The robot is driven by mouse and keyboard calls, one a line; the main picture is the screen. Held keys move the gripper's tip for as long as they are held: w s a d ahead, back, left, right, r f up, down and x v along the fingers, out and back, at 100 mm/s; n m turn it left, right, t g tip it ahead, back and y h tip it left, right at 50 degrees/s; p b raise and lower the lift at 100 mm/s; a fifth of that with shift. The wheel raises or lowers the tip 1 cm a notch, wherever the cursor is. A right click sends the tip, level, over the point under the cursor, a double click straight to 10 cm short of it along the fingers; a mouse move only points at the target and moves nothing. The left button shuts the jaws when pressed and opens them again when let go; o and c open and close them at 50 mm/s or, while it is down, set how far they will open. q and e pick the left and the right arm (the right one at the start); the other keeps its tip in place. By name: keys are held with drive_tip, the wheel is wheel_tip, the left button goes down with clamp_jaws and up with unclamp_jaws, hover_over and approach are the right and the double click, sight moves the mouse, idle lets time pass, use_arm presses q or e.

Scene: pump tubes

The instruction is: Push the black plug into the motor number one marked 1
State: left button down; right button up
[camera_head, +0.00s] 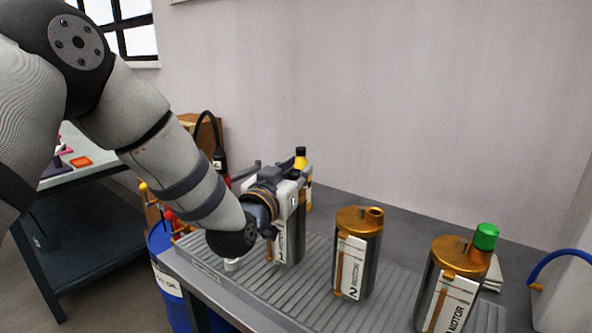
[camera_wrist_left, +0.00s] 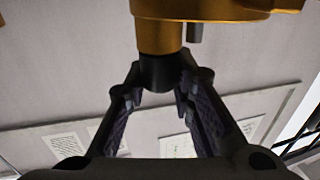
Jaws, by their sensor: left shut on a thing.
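Motor 1 (camera_head: 290,240) is a dark cylinder with a white label, standing on a ribbed grey surface. Its top is mostly hidden behind my left gripper (camera_head: 292,182) in the head view. In the left wrist view, the motor's gold top (camera_wrist_left: 215,8) and its gold spout (camera_wrist_left: 160,38) show at the upper edge. The black plug (camera_wrist_left: 160,73) sits at the end of the spout, in line with it and apparently touching. My left gripper's fingers (camera_wrist_left: 162,90) are shut on the plug from both sides. How deep the plug sits cannot be told. My right gripper is not in view.
Motor 2 (camera_head: 358,255) with an open gold spout and another motor (camera_head: 455,285) with a green cap (camera_head: 486,236) stand to the right on the ribbed surface (camera_head: 310,283). A blue barrel (camera_head: 168,290) stands at the left.

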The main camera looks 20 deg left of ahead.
use_arm(q)
drive_tip(key=shift+f, duration=0.25)
drive_tip(key=c, duration=1.3)
unclamp_jaws()
drive_tip(key=s+a, duration=0.1)
drive_tip(key=s, duration=1.1)
drive_tip(key=shift+a, duration=0.25)
